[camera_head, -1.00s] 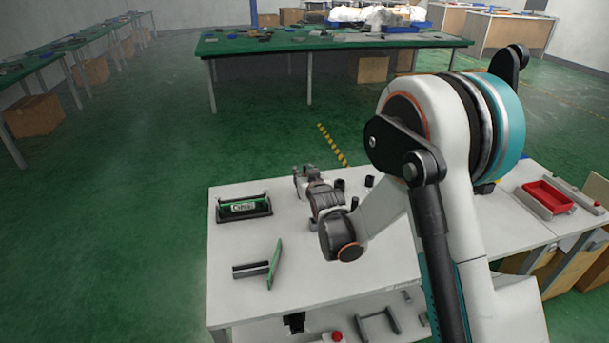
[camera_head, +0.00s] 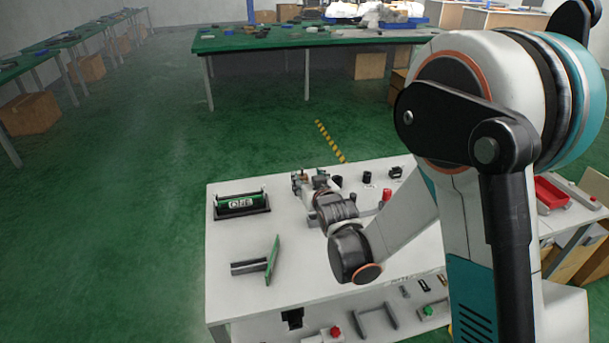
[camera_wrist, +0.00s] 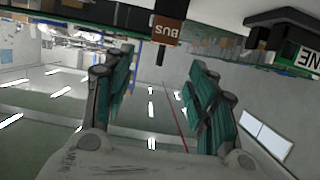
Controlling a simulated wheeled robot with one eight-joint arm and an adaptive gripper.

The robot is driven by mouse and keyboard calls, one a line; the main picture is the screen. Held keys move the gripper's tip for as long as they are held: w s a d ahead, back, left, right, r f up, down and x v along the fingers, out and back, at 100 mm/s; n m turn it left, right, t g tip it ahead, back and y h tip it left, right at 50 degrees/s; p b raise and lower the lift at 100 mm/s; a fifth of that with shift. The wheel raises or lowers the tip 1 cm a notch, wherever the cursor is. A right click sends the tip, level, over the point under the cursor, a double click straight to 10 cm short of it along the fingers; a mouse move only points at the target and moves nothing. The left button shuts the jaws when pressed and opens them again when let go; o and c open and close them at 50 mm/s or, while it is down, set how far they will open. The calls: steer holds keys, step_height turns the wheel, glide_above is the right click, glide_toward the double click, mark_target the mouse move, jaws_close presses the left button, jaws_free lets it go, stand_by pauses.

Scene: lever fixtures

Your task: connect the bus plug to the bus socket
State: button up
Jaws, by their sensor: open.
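A brown block (camera_wrist: 167,30) marked BUS shows at the top of the wrist view, its lettering upside down. It lies ahead of the gap between my fingers and is not gripped. I cannot tell whether it is the plug or the socket. In the wrist view my gripper (camera_wrist: 160,62) is open and empty, with its two green-padded fingers wide apart. In the head view my gripper (camera_head: 312,181) is small, at the far part of the white table, and its wrist hides part of what is there.
Black cylinders (camera_head: 367,177) and a red-topped part (camera_head: 387,195) stand right of my gripper. A labelled green board (camera_wrist: 302,58) shows at the wrist view's right.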

steer(key=v, duration=0.3)
steer(key=shift+s, duration=0.25)
steer(key=s+d+r+m+g+h, duration=0.2)
steer(key=s+d+r+g+h, duration=0.1)
steer(key=s+d+r, duration=0.8)
steer(key=s+d+f+g, duration=0.1)
steer(key=s+d, duration=0.3)
steer(key=s, duration=0.7)
steer(key=s+d+f+m+g+h, duration=0.1)
steer(key=s+d+g, duration=0.2)
steer(key=s, duration=0.8)
steer(key=shift+d+f, duration=0.25)
steer(key=shift+d, duration=0.8)
